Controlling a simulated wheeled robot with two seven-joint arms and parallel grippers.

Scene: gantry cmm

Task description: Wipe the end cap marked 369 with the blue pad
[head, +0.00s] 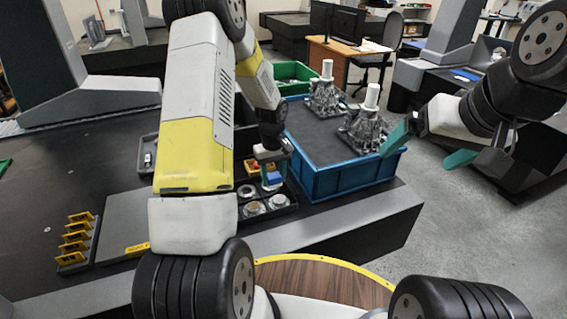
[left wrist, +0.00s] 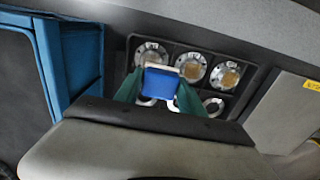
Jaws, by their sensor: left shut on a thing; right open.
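My left gripper (head: 272,163) is shut on the blue pad (head: 272,179) and holds it over a dark tray (head: 288,211) of end caps. In the left wrist view the blue pad (left wrist: 160,83) sits between the green fingers and partly covers the tray. A row of three round metal end caps, left (left wrist: 152,55), middle (left wrist: 191,67) and right (left wrist: 226,75), shows beyond the pad. More round parts are partly hidden behind the fingers. Marks on the caps are too small to read, so I cannot tell which is 369. My right gripper (head: 430,147) is open and empty, off to the right.
A blue crate (head: 335,183) with metal castings (head: 364,130) stands right of the tray. A green crate (head: 293,72) is behind it. A rack of yellow tags (head: 76,240) and a grey plate (head: 128,220) lie to the left. The dark table's far left is mostly clear.

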